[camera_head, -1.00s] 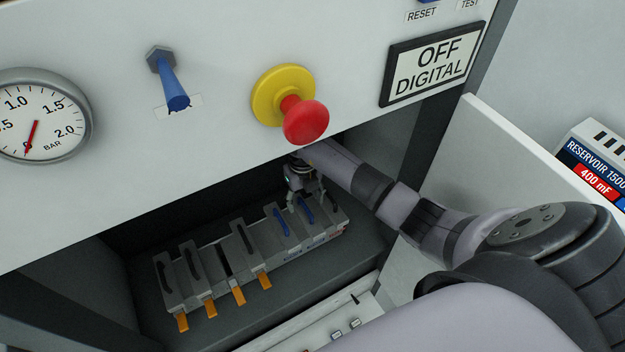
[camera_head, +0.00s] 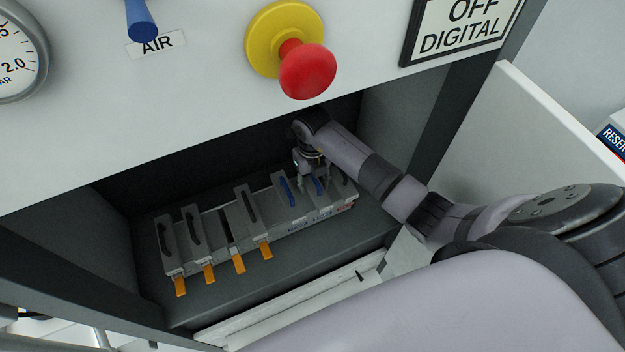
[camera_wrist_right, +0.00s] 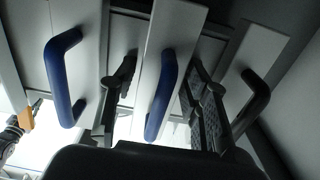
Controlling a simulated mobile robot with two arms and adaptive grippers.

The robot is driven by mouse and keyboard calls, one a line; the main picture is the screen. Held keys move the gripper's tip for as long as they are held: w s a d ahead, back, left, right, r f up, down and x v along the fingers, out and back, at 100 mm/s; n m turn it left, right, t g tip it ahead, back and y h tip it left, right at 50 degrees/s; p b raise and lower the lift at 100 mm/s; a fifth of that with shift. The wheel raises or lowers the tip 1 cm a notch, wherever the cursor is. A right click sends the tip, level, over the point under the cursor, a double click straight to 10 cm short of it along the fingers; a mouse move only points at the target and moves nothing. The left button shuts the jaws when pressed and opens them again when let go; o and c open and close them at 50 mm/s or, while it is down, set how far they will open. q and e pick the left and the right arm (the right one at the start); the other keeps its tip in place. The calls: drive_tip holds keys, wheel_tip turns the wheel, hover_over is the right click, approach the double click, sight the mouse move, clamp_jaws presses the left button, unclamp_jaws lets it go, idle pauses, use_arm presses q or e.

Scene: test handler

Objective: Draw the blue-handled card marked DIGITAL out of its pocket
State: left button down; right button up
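Two cards with blue handles stand in the rack (camera_head: 225,278) inside the dark bay. The left blue handle (camera_head: 287,191) is clear of my right gripper. My right gripper (camera_head: 315,184) is at the right blue-handled card. In the right wrist view its two fingers (camera_wrist_right: 165,105) are apart, one on each side of that card's blue handle (camera_wrist_right: 162,92), with gaps visible. The other blue handle (camera_wrist_right: 60,78) is outside the left finger. The cards' lettering is too small to read, so I cannot tell which is marked DIGITAL.
Dark-handled cards (camera_head: 192,232) with orange tabs (camera_head: 209,273) fill the left of the rack. Another dark handle (camera_wrist_right: 255,98) is close beyond my right finger. The panel above carries a red button (camera_head: 307,70) and an OFF DIGITAL sign (camera_head: 462,27).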

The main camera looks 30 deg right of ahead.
clamp_jaws()
idle(0.3)
drive_tip(key=shift+r+p, duration=0.6)
drive_tip(key=shift+r, duration=0.15)
idle(0.6)
drive_tip(key=shift+r+p, duration=2.4)
drive_tip(key=shift+r, duration=0.7)
drive_tip(key=shift+a+r, duration=0.1)
drive_tip(key=shift+r, duration=1.2)
